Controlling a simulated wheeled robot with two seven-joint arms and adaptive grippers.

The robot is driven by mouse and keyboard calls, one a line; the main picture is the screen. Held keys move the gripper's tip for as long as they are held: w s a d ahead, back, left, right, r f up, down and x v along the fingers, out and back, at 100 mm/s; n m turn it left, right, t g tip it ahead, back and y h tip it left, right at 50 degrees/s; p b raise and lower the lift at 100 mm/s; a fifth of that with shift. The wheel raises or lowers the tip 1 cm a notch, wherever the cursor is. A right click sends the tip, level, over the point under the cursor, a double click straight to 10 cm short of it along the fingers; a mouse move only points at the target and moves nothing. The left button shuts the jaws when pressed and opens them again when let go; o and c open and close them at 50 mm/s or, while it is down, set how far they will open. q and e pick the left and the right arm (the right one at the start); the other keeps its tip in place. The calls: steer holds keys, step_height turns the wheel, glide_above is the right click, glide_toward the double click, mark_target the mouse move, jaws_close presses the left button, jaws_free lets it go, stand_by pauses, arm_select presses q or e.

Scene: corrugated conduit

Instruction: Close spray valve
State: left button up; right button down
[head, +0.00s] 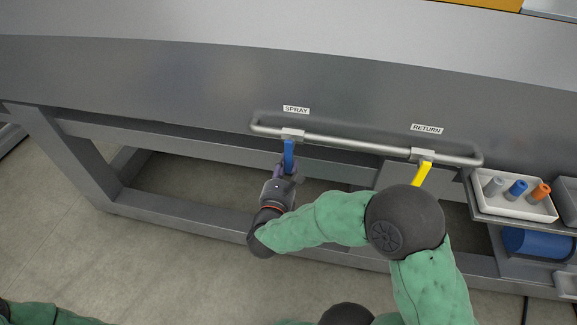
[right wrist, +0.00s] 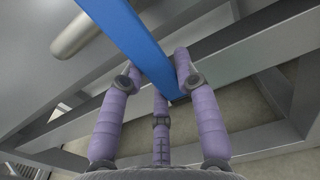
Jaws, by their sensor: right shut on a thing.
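The spray valve has a blue lever handle (head: 289,153) under the "SPRAY" label (head: 296,110) on the pipe. The lever points down from the pipe, roughly across it. My right gripper (head: 285,173) is at the lower end of this lever. In the right wrist view the blue lever (right wrist: 135,38) runs between the purple fingers of the right gripper (right wrist: 160,90), which are shut on it. My left gripper is not in view; only a bit of green sleeve shows at the lower left of the head view.
A grey pipe (head: 350,145) runs along the bench front. A yellow lever (head: 421,174) hangs under the "RETURN" label (head: 427,129). A white tray (head: 513,205) with grey, blue and orange pieces stands at the right. Frame beams run below, with open floor at the left.

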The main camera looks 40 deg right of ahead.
stand_by(0.4)
steer(key=c, duration=0.9)
jaws_free()
steer(key=shift+a, duration=0.1)
steer(key=shift+v, duration=5.9)
